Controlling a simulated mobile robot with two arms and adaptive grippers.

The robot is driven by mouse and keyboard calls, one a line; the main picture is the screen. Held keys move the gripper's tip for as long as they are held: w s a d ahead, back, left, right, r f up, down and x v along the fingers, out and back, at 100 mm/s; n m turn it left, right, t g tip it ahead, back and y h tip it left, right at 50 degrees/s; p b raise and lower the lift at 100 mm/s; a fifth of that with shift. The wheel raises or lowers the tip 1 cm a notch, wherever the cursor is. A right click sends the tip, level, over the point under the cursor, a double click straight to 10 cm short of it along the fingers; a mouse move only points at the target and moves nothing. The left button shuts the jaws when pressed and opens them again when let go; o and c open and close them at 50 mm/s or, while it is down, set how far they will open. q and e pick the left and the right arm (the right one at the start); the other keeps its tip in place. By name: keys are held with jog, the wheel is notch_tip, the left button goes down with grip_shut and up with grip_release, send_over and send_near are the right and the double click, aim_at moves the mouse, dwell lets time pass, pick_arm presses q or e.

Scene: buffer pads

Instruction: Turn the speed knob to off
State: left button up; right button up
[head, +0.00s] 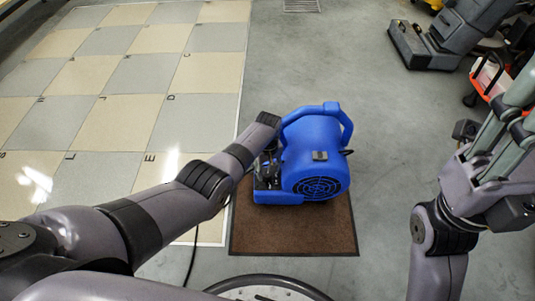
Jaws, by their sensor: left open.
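A blue blower fan (318,160) stands on a brown mat, with a loop handle on top and a round dark grille low on its front right. My left arm reaches in from the left, and my left gripper (267,174) is at the blower's left side, its dark fingers close against the housing. The left gripper is open; whether it touches anything is too small to tell. I cannot make out the speed knob; the gripper and wrist cover part of that side. A small dark patch shows on the housing. My right arm is at the right, apart from the blower; its fingertips are not seen.
The brown mat (300,232) lies on grey floor, with a checkered tile area (110,105) to its left. A dark cable runs along the floor left of the mat. A grey floor machine (425,45) stands at the back right. Floor right of the mat is clear.

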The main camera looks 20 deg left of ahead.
aim_at(268, 174)
pick_arm(q)
notch_tip(268, 174, up, 10)
dwell(0.5)
jog(key=shift+s, duration=0.1)
